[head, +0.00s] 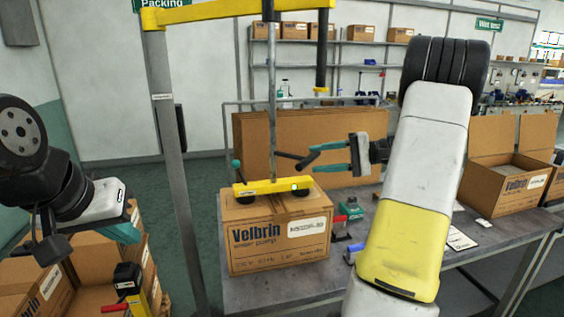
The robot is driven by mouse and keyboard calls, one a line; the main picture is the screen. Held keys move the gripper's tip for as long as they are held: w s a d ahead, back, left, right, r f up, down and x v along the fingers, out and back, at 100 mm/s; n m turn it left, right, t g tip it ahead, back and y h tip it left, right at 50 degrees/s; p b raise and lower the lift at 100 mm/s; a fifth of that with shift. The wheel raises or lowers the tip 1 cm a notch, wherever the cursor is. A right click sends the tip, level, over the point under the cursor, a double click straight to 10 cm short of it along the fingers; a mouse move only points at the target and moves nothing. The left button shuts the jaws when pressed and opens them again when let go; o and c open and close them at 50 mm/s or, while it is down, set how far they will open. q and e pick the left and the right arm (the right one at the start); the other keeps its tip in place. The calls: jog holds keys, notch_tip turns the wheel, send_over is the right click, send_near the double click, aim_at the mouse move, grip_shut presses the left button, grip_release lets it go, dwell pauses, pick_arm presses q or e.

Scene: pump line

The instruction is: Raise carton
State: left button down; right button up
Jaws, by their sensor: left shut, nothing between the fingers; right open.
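The carton (278,246), a closed brown box marked Velbrin with a white label, stands on the grey table (240,292). A yellow vacuum lifter bar (272,187) with black suction cups rests on its top, and a small green light shows on the bar. A grey tube (272,100) rises from the bar to a yellow overhead arm. My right gripper (313,162) is open, its teal fingers above and behind the carton's right side, close to a dark handle (288,155) of the lifter. My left gripper (124,234) is shut and empty at the left, away from the carton.
Folded cardboard sheets (250,140) stand behind the carton. An open carton (508,185) is at the right. A green-and-red tool (350,212) lies right of the carton. A grey post (172,170) stands between my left gripper and the table. More cartons (88,255) are at lower left.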

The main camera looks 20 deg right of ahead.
jog(key=x, duration=0.6)
jog(key=shift+a, duration=0.25)
jog(key=shift+f, duration=0.1)
grip_shut()
dwell(1.1)
